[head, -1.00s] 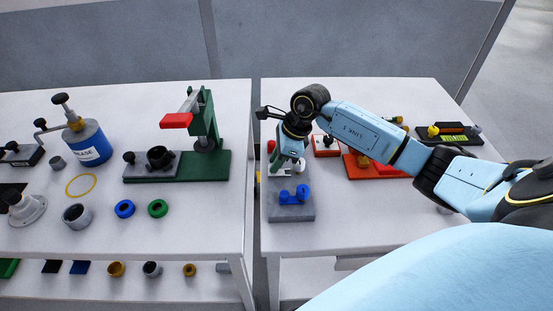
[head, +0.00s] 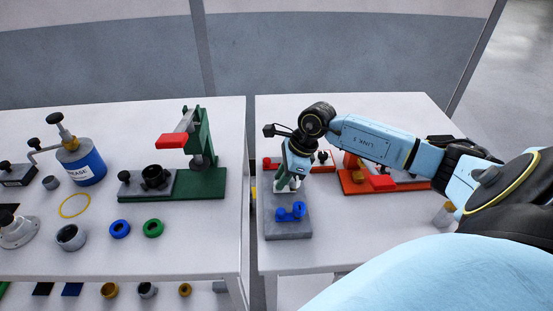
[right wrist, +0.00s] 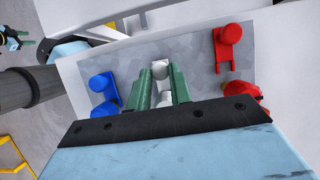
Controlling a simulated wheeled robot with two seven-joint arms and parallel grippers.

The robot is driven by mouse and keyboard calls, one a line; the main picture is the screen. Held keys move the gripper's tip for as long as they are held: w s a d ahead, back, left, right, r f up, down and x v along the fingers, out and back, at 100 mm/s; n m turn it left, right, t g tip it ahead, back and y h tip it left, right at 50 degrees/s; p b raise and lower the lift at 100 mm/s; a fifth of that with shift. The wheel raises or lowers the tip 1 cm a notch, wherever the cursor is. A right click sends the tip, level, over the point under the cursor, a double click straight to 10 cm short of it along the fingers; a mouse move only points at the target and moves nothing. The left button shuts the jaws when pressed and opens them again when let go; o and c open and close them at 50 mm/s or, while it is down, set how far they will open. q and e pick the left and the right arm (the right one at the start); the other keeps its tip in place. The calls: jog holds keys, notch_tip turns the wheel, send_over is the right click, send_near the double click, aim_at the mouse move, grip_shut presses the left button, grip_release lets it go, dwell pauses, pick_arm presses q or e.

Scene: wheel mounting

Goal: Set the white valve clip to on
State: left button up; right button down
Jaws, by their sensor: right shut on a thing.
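The white valve clip (right wrist: 160,69) shows in the right wrist view between the green fingers of my right gripper (right wrist: 161,85), which is shut on it. The clip stands on a grey plate (right wrist: 195,68), between a blue clip (right wrist: 104,88) and a red clip (right wrist: 228,48). In the head view my right gripper (head: 292,182) points down onto the same plate (head: 288,231), behind the blue clip (head: 290,212). There the gripper mostly hides the white clip. The clip's exact turn is hard to tell.
Another red part (right wrist: 246,91) lies close to my right gripper. A red-orange fixture (head: 360,185) stands right of the plate. On the left table are a green press (head: 202,150), a blue grease can (head: 85,166) and several rings. A gap separates the tables.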

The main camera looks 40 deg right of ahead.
jog(key=c, duration=1.5)
grip_release()
jog(key=shift+s+d, duration=0.2)
jog(key=shift+d, duration=0.1)
jog(key=shift+o, duration=1.2)
pick_arm(q)
jog(key=shift+d, duration=0.15)
pick_arm(e)
jog(key=shift+a, duration=0.1)
pick_arm(q)
jog(key=shift+w+d+r+p, duration=0.2)
jog(key=shift+d+r+p, duration=0.35)
jog(key=shift+d, duration=0.15)
pick_arm(e)
jog(key=v, duration=1.3)
jog(key=shift+r, duration=0.25)
pick_arm(q)
jog(key=shift+a, duration=0.3)
pick_arm(e)
jog(key=shift+w, duration=0.1)
pick_arm(q)
jog(key=shift+s, duration=0.2)
